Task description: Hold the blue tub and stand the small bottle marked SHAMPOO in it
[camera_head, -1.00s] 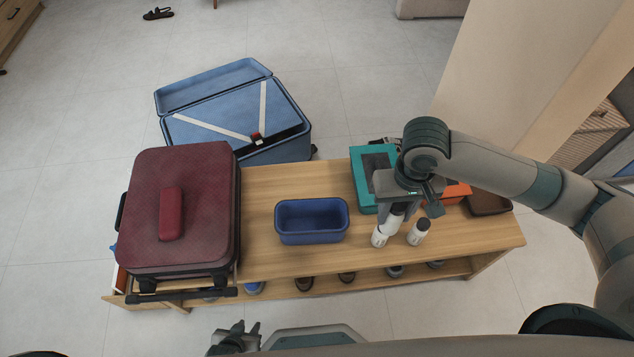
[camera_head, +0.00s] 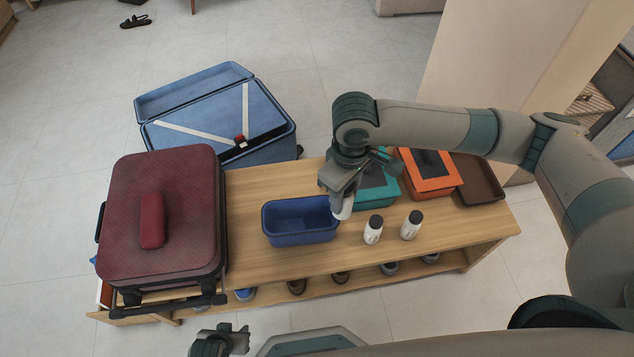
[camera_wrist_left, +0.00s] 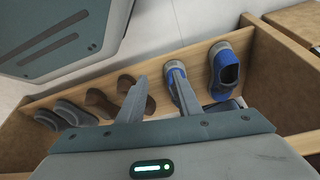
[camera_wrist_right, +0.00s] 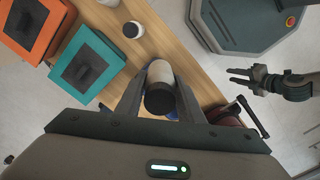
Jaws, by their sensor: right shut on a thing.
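The blue tub (camera_head: 275,235) stands open on the wooden bench, and its inside looks empty. My right gripper (camera_head: 343,196) is just right of the tub's right rim. It is shut on a white bottle (camera_wrist_right: 160,72) with a dark cap, whose white end (camera_head: 343,209) shows below the fingers in the head view. Two similar white bottles with black caps stand on the bench, a left one (camera_head: 373,231) and a right one (camera_head: 410,226). I cannot read any labels. My left gripper (camera_wrist_left: 158,82) is open and empty, low in front of the bench, apart from the tub.
A dark red suitcase (camera_head: 190,210) covers the bench's left end. A teal box (camera_head: 378,190), an orange box (camera_head: 432,180) and a brown tray (camera_head: 480,182) are at the right. An open blue suitcase (camera_head: 215,118) lies behind. Several shoes (camera_wrist_left: 225,75) sit on the lower shelf.

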